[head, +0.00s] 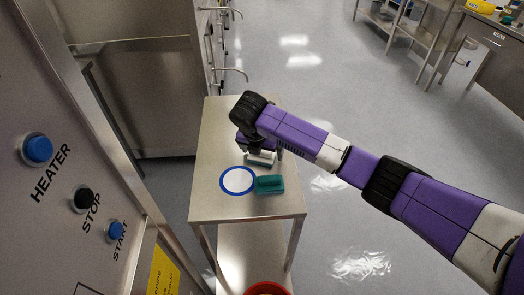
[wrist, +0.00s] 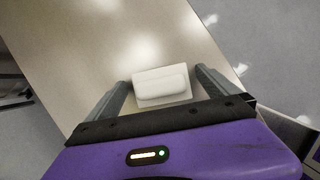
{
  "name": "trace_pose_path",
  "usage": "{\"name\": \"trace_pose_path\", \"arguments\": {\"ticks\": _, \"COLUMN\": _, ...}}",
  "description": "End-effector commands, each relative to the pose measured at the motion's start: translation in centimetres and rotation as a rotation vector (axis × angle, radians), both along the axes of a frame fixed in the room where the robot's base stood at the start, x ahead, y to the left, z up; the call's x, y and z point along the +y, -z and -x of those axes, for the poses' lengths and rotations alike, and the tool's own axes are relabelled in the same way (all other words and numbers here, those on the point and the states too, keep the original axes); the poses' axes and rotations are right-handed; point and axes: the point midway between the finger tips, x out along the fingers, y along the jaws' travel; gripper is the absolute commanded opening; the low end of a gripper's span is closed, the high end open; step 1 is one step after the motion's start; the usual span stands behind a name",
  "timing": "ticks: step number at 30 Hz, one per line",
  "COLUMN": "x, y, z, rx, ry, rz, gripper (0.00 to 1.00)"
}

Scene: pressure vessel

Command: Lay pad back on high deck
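A pale pad (head: 262,159) lies on the high deck (head: 222,125) of a steel cart, under my gripper (head: 263,152). In the wrist view the pad (wrist: 162,86) shows as a white block between the two fingers of my gripper (wrist: 163,78). The fingers are spread, with a gap on each side of the pad. They look open and apart from it. Whether the pad rests fully on the deck (wrist: 75,55) is hard to tell.
A teal block (head: 270,184) and a blue ring with a white centre (head: 237,181) are on the deck in front of the pad. A red round container (head: 267,288) is lower down. A panel with HEATER, STOP and START buttons (head: 85,198) stands at left. The deck's far part is clear.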

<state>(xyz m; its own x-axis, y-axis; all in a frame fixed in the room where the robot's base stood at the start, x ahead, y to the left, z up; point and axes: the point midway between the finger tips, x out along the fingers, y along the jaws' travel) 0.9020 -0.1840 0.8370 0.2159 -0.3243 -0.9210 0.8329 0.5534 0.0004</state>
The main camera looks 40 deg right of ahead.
Motion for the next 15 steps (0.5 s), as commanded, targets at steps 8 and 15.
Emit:
{"name": "trace_pose_path", "arguments": {"ticks": 8, "x": 0.2, "y": -0.8, "z": 0.1, "rx": -0.002, "ry": -0.001, "rz": -0.001, "gripper": 0.99}}
{"name": "trace_pose_path", "arguments": {"ticks": 15, "x": 1.6, "y": -4.8, "z": 0.9, "rx": -0.004, "ry": -0.002, "rz": 0.0, "gripper": 0.99}}
